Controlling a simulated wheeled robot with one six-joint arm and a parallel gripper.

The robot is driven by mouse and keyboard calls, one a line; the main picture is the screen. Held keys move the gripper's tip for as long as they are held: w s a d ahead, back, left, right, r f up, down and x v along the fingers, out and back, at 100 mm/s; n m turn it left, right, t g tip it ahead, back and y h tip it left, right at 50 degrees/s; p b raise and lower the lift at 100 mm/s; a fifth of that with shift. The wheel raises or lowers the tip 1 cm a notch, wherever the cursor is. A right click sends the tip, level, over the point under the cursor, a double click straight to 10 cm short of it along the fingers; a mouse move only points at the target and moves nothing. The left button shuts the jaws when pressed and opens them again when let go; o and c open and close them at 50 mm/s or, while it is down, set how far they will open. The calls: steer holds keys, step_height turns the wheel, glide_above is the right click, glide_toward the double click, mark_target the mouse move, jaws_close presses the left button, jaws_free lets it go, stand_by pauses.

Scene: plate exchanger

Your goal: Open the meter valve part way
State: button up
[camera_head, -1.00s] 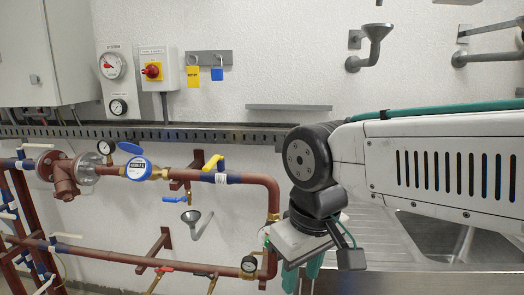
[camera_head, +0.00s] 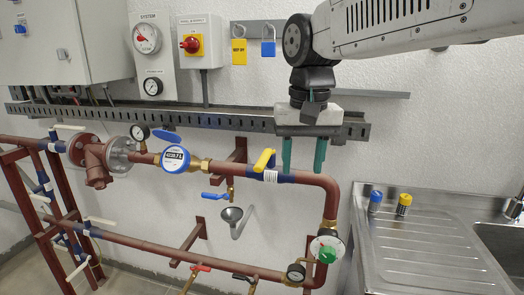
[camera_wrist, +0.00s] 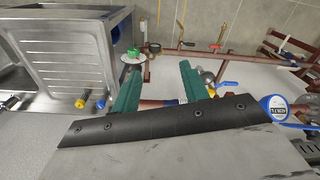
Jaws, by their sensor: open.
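A yellow-handled valve (camera_head: 264,159) sits on the upper red-brown pipe, right of the round blue meter (camera_head: 174,158). I cannot tell its exact opening from its handle angle. My gripper (camera_head: 304,169) is open and empty, its two teal fingers pointing down just right of the yellow handle, near the pipe. I cannot tell whether the fingers are in front of the pipe or touching it. In the wrist view, my gripper (camera_wrist: 160,68) has its fingers spread apart, and the meter (camera_wrist: 275,108) is at the right. The yellow handle is mostly hidden there by the gripper body.
A blue-handled valve (camera_head: 215,196) and funnel (camera_head: 235,216) are below the pipe. A green knob with a white dial (camera_head: 327,250) is lower right. A slotted rail (camera_head: 230,122) runs behind the gripper. A metal sink counter (camera_head: 420,245) holds small blue and yellow items.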

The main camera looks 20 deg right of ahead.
mark_target(263, 157)
steer(key=w+r+m, duration=0.1)
steer(key=w, duration=0.4)
steer(key=w+a+r+m, duration=0.1)
steer(key=w, duration=0.4)
steer(key=w+r+m, duration=0.1)
steer(key=w, duration=0.4)
steer(key=shift+w+a+r+g, duration=0.1)
steer(key=shift+a+g, duration=0.15)
steer(key=shift+g, duration=0.05)
steer(key=shift+w+m, duration=0.3)
step_height(263, 157, down, 8)
steer(key=shift+r, duration=0.15)
jaws_close()
